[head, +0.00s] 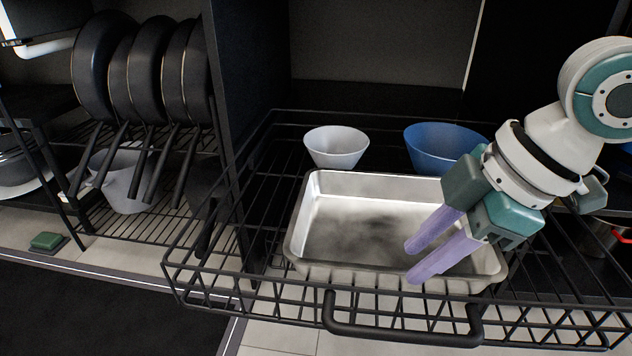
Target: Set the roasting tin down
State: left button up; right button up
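The roasting tin (347,225), a silver rectangular pan with a ribbed outer side, sits level in a black wire pull-out basket (265,290). It appears to rest on the basket's wire floor, though its underside is hidden. My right gripper (413,262) comes in from the right with its two purple fingers over the front right part of the tin. A narrow gap shows between the fingers, and I see nothing clamped in it. Whether a finger touches the tin's front rim is unclear. My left gripper is out of view.
A white bowl (336,145) and a blue bowl (432,147) stand behind the tin. The basket has a thick front handle (400,335). Black pans (146,75) stand in a rack at left, and a green sponge (46,241) lies at lower left.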

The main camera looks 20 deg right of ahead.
jog(key=p+v, duration=0.3)
jog(key=v, duration=0.3)
jog(key=s+a+f+m, duration=0.25)
jog(key=s+a, duration=0.35)
jog(key=a, duration=0.3)
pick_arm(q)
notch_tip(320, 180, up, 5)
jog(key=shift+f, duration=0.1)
pick_arm(e)
jog(key=s+d+m+h, duration=0.2)
jog(key=s+d+m, duration=0.1)
jog(key=s+m, duration=0.3)
jog(key=shift+s+m+h, duration=0.3)
jog(key=shift+m, duration=0.55)
jog(key=shift+d+r, duration=0.1)
